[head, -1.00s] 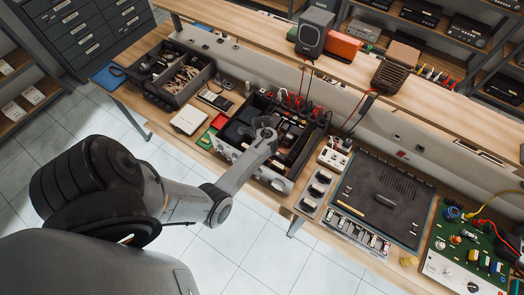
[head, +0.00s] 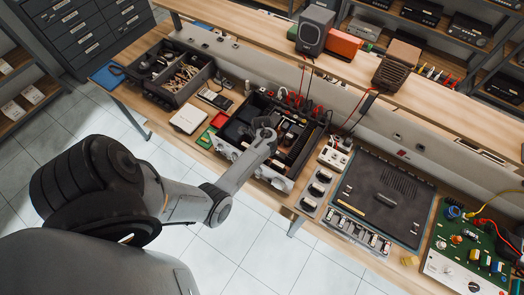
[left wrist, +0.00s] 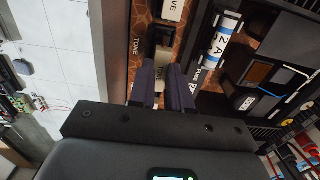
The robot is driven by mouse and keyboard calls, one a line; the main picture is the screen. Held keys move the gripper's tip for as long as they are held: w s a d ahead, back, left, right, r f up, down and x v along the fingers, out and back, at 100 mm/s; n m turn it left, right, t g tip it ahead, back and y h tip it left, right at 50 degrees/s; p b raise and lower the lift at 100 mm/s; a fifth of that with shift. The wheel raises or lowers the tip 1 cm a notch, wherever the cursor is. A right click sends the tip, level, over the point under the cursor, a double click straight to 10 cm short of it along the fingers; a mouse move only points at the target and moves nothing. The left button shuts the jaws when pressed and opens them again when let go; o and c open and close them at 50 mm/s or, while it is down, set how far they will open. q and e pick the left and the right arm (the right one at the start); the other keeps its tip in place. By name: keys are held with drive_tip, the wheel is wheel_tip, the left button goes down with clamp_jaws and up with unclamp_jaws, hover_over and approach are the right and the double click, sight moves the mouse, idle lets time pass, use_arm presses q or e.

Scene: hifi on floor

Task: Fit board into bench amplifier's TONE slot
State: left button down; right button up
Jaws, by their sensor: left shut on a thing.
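The bench amplifier (head: 281,182) is an open chassis on the bench, with a pale front panel and dark insides. My left gripper (head: 268,128) is over its interior in the head view. In the left wrist view its two dark fingers (left wrist: 163,84) are shut on a small board with a pale edge (left wrist: 160,66). My right gripper is not in view.
A module with a white DRIVE label (left wrist: 172,10) stands just beyond the fingers.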

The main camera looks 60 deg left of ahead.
use_arm(q)
drive_tip(key=shift+f, duration=0.35)
idle(0.4)
drive_tip(key=c, duration=1)
unclamp_jaws()
drive_tip(key=shift+r, duration=0.1)
drive_tip(key=shift+r, duration=0.25)
wheel_tip(320, 180, up, 10)
drive_tip(key=shift+r+p, duration=0.1)
drive_tip(key=shift+p, duration=0.35)
